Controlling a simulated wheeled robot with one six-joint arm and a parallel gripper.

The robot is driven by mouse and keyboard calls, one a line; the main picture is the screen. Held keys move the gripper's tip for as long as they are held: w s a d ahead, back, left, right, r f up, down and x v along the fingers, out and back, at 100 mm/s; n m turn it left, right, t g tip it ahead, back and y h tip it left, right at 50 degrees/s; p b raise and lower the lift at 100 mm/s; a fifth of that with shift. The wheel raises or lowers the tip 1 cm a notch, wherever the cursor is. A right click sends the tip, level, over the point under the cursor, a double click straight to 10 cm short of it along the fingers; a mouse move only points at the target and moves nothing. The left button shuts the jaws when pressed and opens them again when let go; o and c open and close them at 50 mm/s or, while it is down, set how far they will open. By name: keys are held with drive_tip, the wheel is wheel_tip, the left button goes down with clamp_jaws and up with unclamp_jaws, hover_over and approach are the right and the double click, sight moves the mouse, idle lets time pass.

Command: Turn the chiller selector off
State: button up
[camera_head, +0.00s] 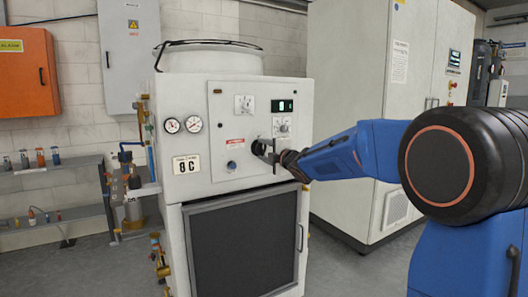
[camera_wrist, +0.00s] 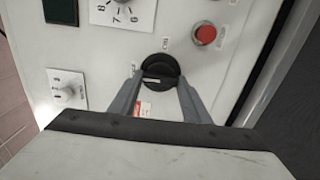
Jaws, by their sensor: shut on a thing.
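The chiller (camera_head: 200,215) is a white cabinet with a dark front grille and a control panel, in the middle of the head view. The chiller selector, a round black knob (camera_wrist: 160,68), shows in the wrist view with a pale mark across its face. My gripper (camera_head: 264,150) is at the right part of the panel in the head view and partly hides the knob there. In the wrist view my gripper's grey fingers (camera_wrist: 160,78) stand on either side of the knob, shut on it. Small lettering beside the knob is too blurred to read.
In the wrist view a red button (camera_wrist: 205,33) and a white dial (camera_wrist: 122,12) sit close to the knob. Two gauges (camera_head: 183,125) are on the chiller's left. A tall white cabinet (camera_head: 360,90) stands behind my arm.

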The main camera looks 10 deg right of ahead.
drive_tip(key=o, duration=1)
drive_tip(key=shift+o, duration=0.2)
drive_tip(key=shift+s, duration=0.15)
drive_tip(key=v, duration=1.7)
